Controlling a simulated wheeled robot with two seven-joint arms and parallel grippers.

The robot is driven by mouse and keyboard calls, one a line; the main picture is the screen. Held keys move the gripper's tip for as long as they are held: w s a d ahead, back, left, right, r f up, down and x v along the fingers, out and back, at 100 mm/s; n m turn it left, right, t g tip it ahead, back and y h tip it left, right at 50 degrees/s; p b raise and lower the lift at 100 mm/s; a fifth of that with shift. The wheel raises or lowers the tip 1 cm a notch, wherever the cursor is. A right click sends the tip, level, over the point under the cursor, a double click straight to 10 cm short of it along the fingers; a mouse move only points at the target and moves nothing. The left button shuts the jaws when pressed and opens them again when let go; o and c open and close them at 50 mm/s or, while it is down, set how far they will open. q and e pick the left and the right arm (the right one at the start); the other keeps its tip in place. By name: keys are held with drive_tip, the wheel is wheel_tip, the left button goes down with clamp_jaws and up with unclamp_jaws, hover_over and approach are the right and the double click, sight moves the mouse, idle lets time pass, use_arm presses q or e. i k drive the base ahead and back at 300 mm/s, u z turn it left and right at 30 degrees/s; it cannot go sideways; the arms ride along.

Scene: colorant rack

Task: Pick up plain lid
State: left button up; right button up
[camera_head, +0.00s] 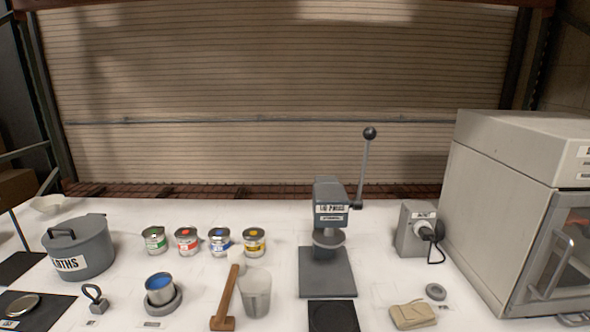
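A round, flat metal disc that looks like a lid (22,305) lies on a dark mat (48,312) at the front left of the white table. A small label at the mat's front edge is too small to read. I cannot tell from the marking whether this disc is the plain lid. Neither of my grippers shows in this view.
A grey pot (85,257) marked CLOTHS stands behind the mat. Several small paint cans (187,241), an open blue can (159,288), a mallet (226,305), a cup (256,295) and a lever press (328,205) fill the middle. A large cabinet (515,180) stands right.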

sight(23, 305)
drive_tip(key=u, duration=1.75)
